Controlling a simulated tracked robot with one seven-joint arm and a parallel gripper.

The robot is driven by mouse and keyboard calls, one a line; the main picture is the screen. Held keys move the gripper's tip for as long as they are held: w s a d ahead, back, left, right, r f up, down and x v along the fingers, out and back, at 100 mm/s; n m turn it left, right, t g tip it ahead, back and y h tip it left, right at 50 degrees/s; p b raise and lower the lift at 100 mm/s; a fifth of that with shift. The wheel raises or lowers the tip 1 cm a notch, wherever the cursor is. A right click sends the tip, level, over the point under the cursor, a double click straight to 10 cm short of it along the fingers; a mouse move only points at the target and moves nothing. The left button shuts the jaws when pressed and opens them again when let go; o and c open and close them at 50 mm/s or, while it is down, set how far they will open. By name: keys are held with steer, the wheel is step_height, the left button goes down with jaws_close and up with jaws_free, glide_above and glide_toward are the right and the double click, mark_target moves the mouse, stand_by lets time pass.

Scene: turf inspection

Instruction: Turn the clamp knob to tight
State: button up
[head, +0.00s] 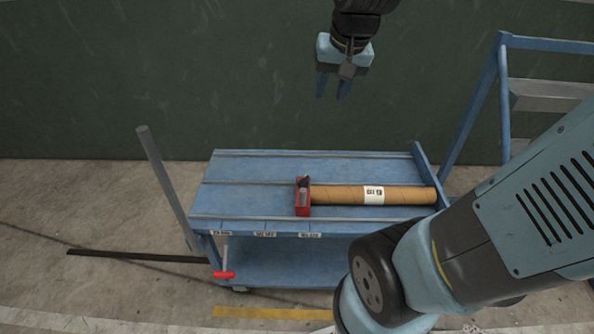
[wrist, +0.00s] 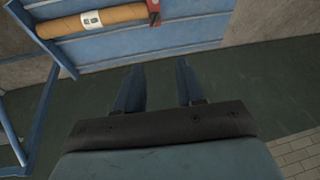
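A red block-like piece (head: 302,198), perhaps the clamp, stands at the left end of a brown cardboard tube (head: 410,195) on the blue cart. A grey part shows at its top; I cannot make out a separate knob. The red piece also shows at the top edge of the wrist view (wrist: 153,12), partly cut off, beside the tube (wrist: 66,27). A red handle (head: 223,275) hangs on a pale rod at the cart's front left. My gripper (head: 333,91) is open and empty, high above the back of the cart, touching nothing. Its fingers are apart in the wrist view (wrist: 160,75).
The blue cart (head: 245,168) has a lower shelf (head: 290,265) and a blue frame (head: 503,100) at right. A grey post (head: 165,185) leans at its left. A dark green wall (head: 130,80) stands behind. The cart top left of the red piece is clear.

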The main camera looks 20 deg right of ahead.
steer(key=w+f+m+g, duration=0.2)
steer(key=w+f+m, duration=0.1)
steer(key=w+f, duration=0.75)
steer(key=m+g, duration=0.2)
steer(key=m, duration=0.2)
glide_toward(303, 178)
steer(key=shift+h, duration=0.3)
steer(key=f, duration=0.9)
steer(key=shift+a, duration=0.25)
jaws_close()
steer(key=shift+a, duration=0.15)
